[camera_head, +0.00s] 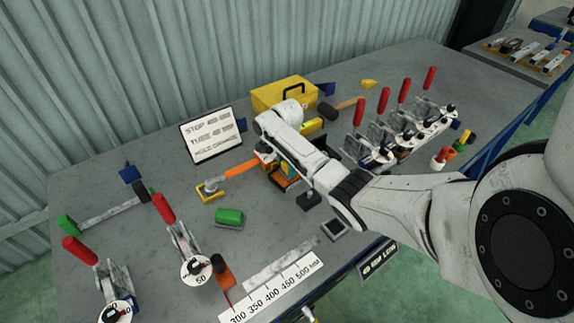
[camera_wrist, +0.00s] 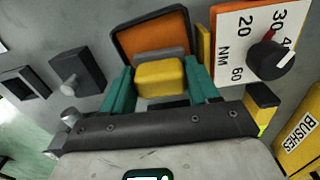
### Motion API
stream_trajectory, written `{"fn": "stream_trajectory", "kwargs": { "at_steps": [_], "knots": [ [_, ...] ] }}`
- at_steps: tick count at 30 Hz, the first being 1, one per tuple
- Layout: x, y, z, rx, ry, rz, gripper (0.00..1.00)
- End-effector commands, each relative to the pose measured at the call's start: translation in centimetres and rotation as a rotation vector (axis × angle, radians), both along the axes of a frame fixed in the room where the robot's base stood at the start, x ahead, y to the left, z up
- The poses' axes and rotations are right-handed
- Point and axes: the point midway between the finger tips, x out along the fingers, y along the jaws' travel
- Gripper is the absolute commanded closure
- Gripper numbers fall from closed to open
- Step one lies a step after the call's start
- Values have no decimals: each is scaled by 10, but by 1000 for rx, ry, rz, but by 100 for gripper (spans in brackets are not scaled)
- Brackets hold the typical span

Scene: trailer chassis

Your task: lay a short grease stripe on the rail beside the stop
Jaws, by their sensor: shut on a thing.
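My gripper (camera_wrist: 160,82) has teal fingers closed on the sides of a yellow block (camera_wrist: 160,78), with a grey part just behind it. In the head view my gripper (camera_head: 290,168) is over the middle of the bench, mostly hidden by my arm. The grey rail (camera_head: 281,264) lies near the front edge, behind a white ruler strip (camera_head: 272,287). An orange and dark block (camera_head: 222,273), which looks like the stop, is at the rail's left end. My gripper is well behind the rail, apart from it. I see no clear grease stripe on the rail.
A dark tray with an orange inside (camera_wrist: 152,38) lies just beyond the yellow block. A dial board (camera_wrist: 247,45) is close on the right. Red-handled clamps (camera_head: 182,240) stand left of the rail, with several more at the right. A green cylinder (camera_head: 229,217) lies behind the rail.

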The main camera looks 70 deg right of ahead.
Motion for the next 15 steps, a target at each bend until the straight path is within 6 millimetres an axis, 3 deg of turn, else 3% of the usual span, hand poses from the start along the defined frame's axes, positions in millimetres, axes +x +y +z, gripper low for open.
{"fn": "stream_trajectory", "kwargs": {
  "at_steps": [15],
  "knots": [
    [0,0,-4,-1,1,1,65]
  ]
}}
